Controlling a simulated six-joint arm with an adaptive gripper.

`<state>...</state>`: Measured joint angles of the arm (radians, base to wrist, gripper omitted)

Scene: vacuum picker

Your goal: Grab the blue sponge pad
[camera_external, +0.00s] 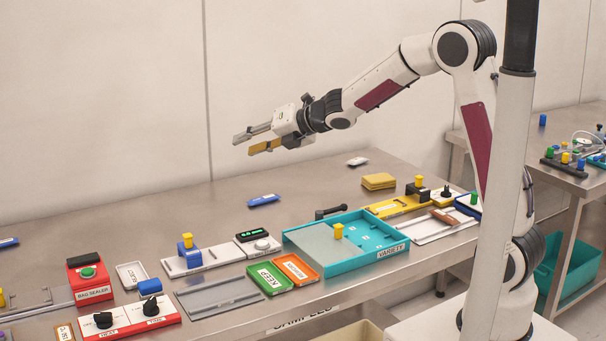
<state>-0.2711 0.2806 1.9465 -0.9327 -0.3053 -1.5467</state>
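My gripper (246,145) is raised high above the back left part of the bench, pointing left. Its two fingers are apart with nothing visible between them; the nearer finger looks tan. A small blue block (150,287) lies at the front left, by a small white tray, well below and left of my gripper. A flat blue piece with a pale label (263,200) lies alone towards the back, below my gripper. Another blue piece (8,242) lies at the left edge. I cannot tell which of these is the sponge pad.
A teal tray (292,238), green bin (269,279), orange bin (296,270), red bag sealer (90,278) and red-and-white switch panel (128,318) crowd the front. Yellow pads (378,181) are stacked at the back right. The back of the bench (185,215) is mostly clear.

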